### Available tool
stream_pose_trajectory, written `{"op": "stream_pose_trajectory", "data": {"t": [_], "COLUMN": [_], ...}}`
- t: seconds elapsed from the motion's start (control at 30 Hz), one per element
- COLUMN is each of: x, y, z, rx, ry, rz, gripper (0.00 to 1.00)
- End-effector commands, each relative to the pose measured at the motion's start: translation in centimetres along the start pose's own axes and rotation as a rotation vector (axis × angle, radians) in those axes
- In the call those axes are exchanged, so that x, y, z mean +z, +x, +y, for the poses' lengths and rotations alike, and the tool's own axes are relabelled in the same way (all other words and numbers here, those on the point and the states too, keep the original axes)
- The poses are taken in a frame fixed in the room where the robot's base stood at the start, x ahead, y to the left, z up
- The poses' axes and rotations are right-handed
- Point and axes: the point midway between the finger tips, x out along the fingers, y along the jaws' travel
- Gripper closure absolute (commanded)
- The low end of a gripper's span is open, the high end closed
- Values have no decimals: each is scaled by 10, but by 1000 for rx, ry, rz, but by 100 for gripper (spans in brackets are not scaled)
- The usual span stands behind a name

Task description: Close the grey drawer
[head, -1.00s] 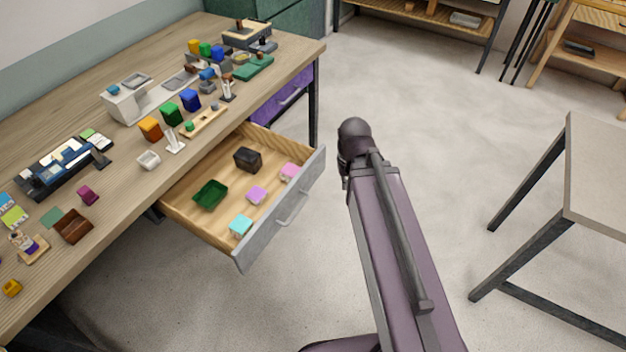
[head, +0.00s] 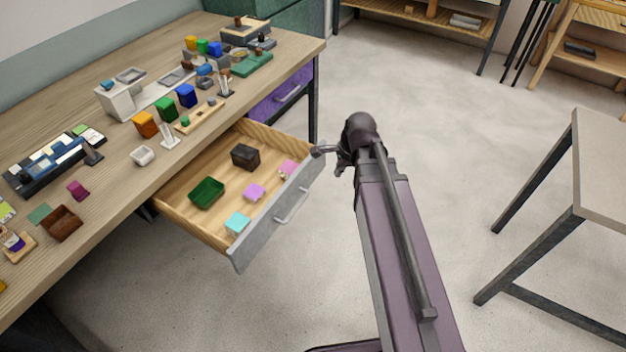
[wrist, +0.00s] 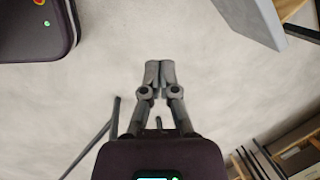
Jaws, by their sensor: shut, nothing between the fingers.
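The grey drawer (head: 268,236) stands pulled out from under the desk, its grey front facing right, with a bar handle (head: 292,206) on it. Inside lie a green tray (head: 207,193), a dark brown box (head: 245,156), a cyan block (head: 237,223) and two pink blocks (head: 254,192). My gripper (head: 318,151) is by the far top corner of the drawer front in the head view; contact cannot be made out. In the wrist view my gripper (wrist: 160,68) has its fingers together, empty, over bare floor.
The wooden desk (head: 115,170) carries several small blocks and devices. A purple drawer (head: 285,92) is shut beyond the grey one. Floor between is clear.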

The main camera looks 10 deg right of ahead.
Motion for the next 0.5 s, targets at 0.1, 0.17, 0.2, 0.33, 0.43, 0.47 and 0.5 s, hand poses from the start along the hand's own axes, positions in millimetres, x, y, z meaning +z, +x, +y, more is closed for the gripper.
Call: {"op": "stream_pose_trajectory", "data": {"t": [0.1,0.17,0.2,0.33,0.43,0.47,0.5], "x": [-3,-4,-4,-6,-6,-6,-7], "y": [10,14,16,21,24,25,26], "z": [-9,-14,-17,-25,-30,-31,-32], "rx": [-21,-31,-37,-49,-56,-57,-58], "ry": [185,282,345,532,644,671,703], "rz": [-24,-37,-46,-76,-96,-101,-106], "gripper": [100,100,100,100,100,100,100]}}
